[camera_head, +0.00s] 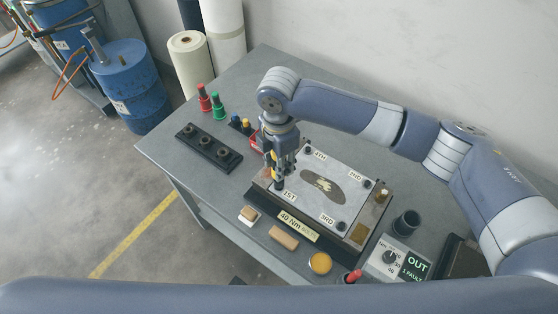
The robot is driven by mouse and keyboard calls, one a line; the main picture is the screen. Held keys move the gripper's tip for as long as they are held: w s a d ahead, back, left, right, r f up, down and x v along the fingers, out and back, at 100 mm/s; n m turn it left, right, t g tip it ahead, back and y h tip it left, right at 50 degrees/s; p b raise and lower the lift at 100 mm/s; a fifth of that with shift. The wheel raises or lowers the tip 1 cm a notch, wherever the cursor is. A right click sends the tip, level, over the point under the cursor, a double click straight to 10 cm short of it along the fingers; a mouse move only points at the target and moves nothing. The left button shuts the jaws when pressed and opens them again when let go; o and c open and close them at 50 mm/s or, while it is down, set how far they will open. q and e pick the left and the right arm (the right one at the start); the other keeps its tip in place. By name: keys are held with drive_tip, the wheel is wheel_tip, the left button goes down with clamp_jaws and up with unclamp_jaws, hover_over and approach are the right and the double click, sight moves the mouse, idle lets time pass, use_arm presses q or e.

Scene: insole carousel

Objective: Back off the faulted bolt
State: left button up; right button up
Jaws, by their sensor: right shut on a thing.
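The mould plate (345,172) lies on the table with an insole-shaped dark patch in its middle. Its corners are labelled 1ST, 2ND, 3RD and 4TH. Dark bolt heads show at the 4TH (308,150), 2ND (367,183) and 3RD (341,226) corners. My right gripper (284,164) points down above the 1ST corner, shut on a dark tool with a yellow part (279,183). The tool's lower end is at the 1ST corner and hides the bolt there. Contact cannot be told. A controller display (415,267) reads OUT, 1 FAULT. My left gripper is out of view.
A 40 Nm label (298,227) is on the plate's front. A black socket rack (208,147), red (204,103) and green (217,112) tools stand left. A wooden block (284,238), orange disc (320,263) and dark cup (406,223) lie near the front and right.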

drive_tip(key=shift+f, duration=0.6)
idle(0.8)
drive_tip(key=shift+s+f+b, duration=0.1)
drive_tip(key=shift+b, duration=0.2)
drive_tip(key=shift+r+p, duration=0.25)
drive_tip(key=shift+p, duration=0.4)
idle(0.6)
drive_tip(key=shift+r+p, duration=1.1)
drive_tip(key=shift+r, duration=1.8)
